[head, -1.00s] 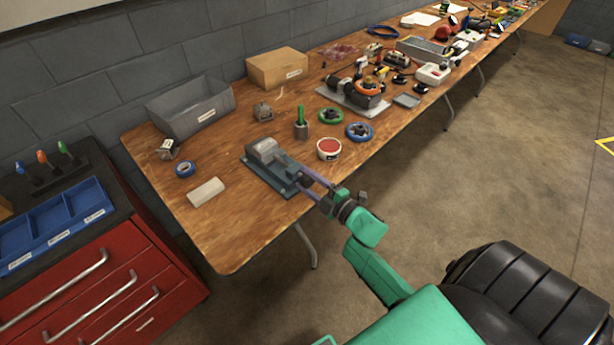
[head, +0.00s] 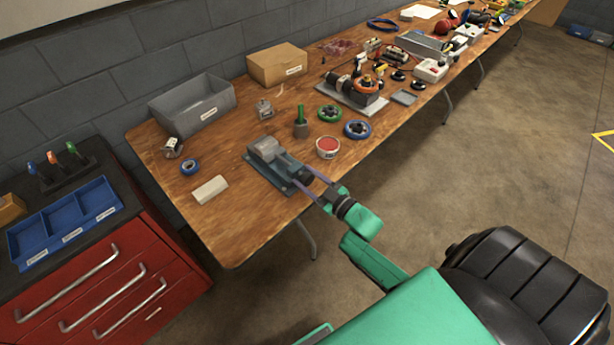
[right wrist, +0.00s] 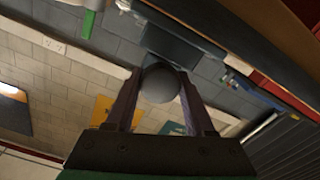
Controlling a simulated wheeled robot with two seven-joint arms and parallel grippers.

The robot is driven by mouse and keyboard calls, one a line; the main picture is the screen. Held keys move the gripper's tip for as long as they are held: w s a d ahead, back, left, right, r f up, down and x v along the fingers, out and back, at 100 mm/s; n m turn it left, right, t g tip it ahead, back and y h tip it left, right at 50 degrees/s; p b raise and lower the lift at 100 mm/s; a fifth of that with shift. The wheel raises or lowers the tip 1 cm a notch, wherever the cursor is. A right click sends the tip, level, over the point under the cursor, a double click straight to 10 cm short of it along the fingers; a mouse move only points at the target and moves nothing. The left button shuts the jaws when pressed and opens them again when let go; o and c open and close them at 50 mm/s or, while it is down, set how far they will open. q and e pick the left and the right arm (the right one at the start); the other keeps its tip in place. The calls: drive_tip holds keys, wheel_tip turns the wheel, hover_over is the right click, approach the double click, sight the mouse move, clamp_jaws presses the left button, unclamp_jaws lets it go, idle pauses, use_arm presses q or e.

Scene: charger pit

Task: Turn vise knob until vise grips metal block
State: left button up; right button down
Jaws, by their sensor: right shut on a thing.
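The vise (head: 290,187), blue-grey, sits near the front edge of the wooden table. A grey metal block (head: 264,147) shows at its far end; I cannot tell whether the jaws touch it. The dark knob (head: 305,178) is on the vise's near end, towards me. My right gripper (head: 313,181) reaches in from the lower right and is shut on the knob. In the right wrist view the round knob (right wrist: 160,84) is between the two fingers of the right gripper (right wrist: 158,90). My left gripper is not in view.
A red-topped tin (head: 328,147), a blue handwheel (head: 357,129) and a green handwheel (head: 329,113) stand right of the vise. A pale block (head: 210,189) and blue tape (head: 190,167) lie left. A red tool cabinet (head: 90,290) stands left of the table.

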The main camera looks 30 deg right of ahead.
drive_tip(key=shift+m, duration=0.4)
drive_tip(key=shift+f, duration=0.1)
drive_tip(key=shift+c, duration=1.4)
unclamp_jaws()
drive_tip(key=v, duration=1.4)
drive_tip(key=shift+s+d, duration=0.15)
drive_tip(key=shift+s, duration=0.15)
